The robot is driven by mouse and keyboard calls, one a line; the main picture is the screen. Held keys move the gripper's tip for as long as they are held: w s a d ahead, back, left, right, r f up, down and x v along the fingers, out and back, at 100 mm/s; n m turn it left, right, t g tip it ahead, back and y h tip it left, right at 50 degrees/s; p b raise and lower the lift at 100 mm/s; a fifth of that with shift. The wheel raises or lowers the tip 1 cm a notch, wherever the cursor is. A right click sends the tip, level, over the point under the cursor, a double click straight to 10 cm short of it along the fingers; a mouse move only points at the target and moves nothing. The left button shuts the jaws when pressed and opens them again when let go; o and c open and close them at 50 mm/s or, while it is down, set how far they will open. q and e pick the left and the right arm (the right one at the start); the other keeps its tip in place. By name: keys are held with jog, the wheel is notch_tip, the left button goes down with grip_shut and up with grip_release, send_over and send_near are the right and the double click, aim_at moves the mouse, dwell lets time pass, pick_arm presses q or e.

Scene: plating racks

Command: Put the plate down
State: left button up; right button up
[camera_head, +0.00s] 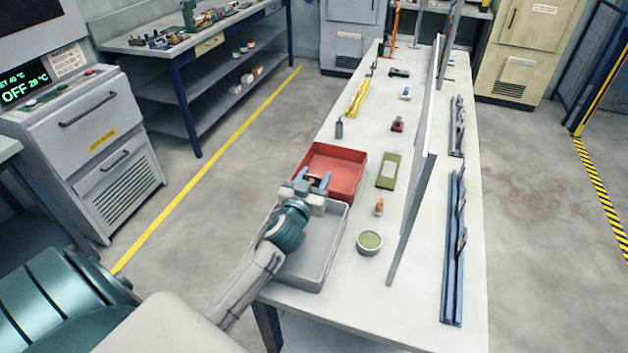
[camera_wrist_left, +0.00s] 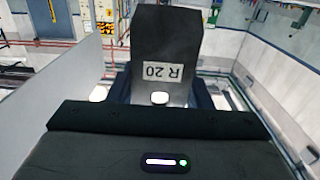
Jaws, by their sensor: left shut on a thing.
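The plate (camera_wrist_left: 167,45) is a dark grey piece with a white label reading "R 20", upside down in the left wrist view. My left gripper (camera_head: 313,182) is shut on it; its blue fingers (camera_wrist_left: 203,96) show at the plate's lower sides. In the head view the gripper is over the border between the red tray (camera_head: 358,180) and the grey tray (camera_head: 338,232). There the plate is mostly hidden by the gripper. I cannot tell whether it touches anything beneath. My right gripper is not in view.
Tall thin panels (camera_head: 412,215) stand along the long table (camera_head: 340,318). Blue slotted rails (camera_head: 453,265) lie right of them. A green-filled round tub (camera_head: 369,242), a green pad (camera_head: 389,171) and small tools lie left of the panels. Bare tabletop shows between them.

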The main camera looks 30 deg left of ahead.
pick_arm(q)
jog(key=shift+f+b, duration=0.8)
jog(key=shift+f, duration=0.15)
jog(key=o, duration=1.1)
jog(key=shift+c, duration=0.2)
jog(key=shift+s, duration=0.1)
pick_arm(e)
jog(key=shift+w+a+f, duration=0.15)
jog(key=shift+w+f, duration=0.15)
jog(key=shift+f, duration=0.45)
